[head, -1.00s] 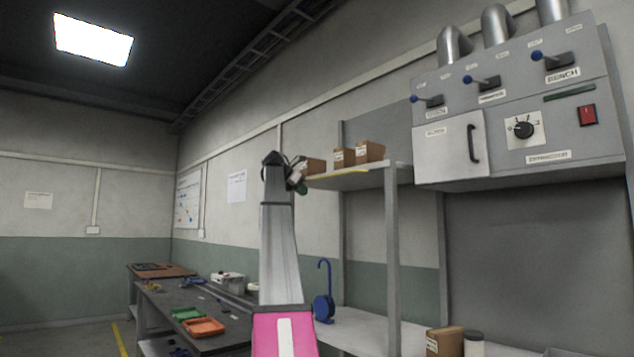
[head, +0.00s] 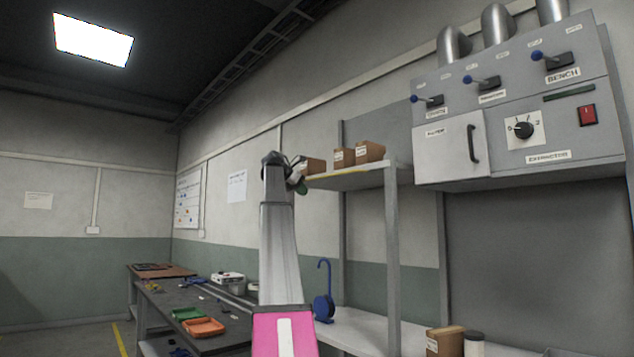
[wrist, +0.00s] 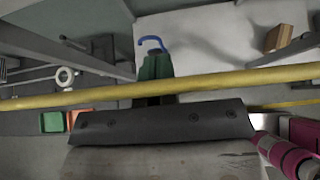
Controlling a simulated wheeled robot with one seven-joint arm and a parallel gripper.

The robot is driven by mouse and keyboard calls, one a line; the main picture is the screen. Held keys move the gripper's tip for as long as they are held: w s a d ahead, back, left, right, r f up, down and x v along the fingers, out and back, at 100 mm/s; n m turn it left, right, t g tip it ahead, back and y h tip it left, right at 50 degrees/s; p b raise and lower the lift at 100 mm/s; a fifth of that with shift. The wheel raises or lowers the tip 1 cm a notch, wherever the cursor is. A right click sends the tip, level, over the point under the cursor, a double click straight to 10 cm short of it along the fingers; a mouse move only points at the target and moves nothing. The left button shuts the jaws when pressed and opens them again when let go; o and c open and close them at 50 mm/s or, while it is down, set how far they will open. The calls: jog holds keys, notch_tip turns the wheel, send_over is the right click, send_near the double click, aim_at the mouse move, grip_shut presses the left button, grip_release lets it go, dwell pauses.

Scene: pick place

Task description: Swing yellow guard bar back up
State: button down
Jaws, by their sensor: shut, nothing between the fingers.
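The yellow guard bar (wrist: 230,84) crosses the whole wrist view, nearly level and slightly higher at the right. In the head view it shows only as a thin yellow line (head: 340,174) along the shelf's front edge. My gripper (wrist: 155,66) has green fingers, shut with nothing between them. The bar passes in front of the fingers in the wrist view and hides part of them. Whether they touch it I cannot tell. In the head view my gripper (head: 302,187) is small, at the shelf's left end, and partly hidden by my arm.
Several brown boxes (head: 369,151) stand on the shelf (head: 375,180). A shelf post (head: 392,260) stands right of my arm. A grey extractor panel (head: 440,90) with levers hangs at the right. Below are a blue hook stand (head: 323,305) and an orange tray (head: 203,327).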

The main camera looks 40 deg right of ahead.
jog(key=shift+r, duration=2.55)
jog(key=shift+d+r, duration=0.1)
jog(key=shift+r, duration=0.1)
jog(key=shift+d+r, duration=0.2)
jog(key=shift+r, duration=0.45)
jog(key=shift+d+r, duration=0.15)
jog(key=shift+r, duration=0.5)
